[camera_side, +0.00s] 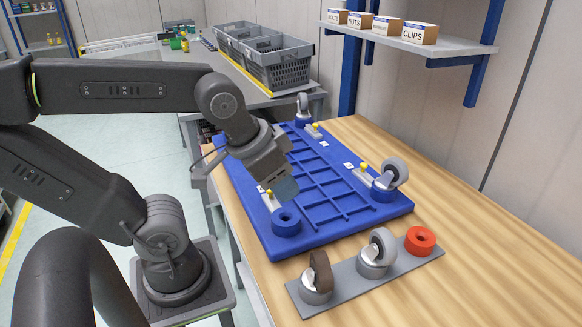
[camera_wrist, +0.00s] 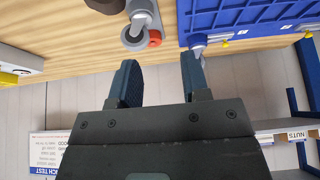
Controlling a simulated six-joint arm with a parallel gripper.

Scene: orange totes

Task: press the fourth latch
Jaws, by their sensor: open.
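The blue dolly frame (camera_side: 330,205) lies wheel side up on the wooden bench. Latches with yellow buttons show at its back corner (camera_side: 316,127), right corner (camera_side: 364,167) and front corner (camera_side: 268,193). Grey castors stand in the back corner (camera_side: 303,108) and right corner (camera_side: 391,173). The front corner socket (camera_side: 286,221) shows no castor. My arm hides the left corner and any latch there. My gripper (camera_side: 285,188) hangs over the dolly's front-left part, apparently above it. In the wrist view, my gripper (camera_wrist: 160,72) is open with nothing between the fingers; the dolly (camera_wrist: 250,15) is beyond.
A grey strip (camera_side: 345,285) in front holds a brown-wheeled castor (camera_side: 318,278), a grey castor (camera_side: 378,252) and a red ring (camera_side: 420,240). Grey crates (camera_side: 262,55) stand on the back table. A shelf (camera_side: 410,42) with boxes is at upper right. Bench right is clear.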

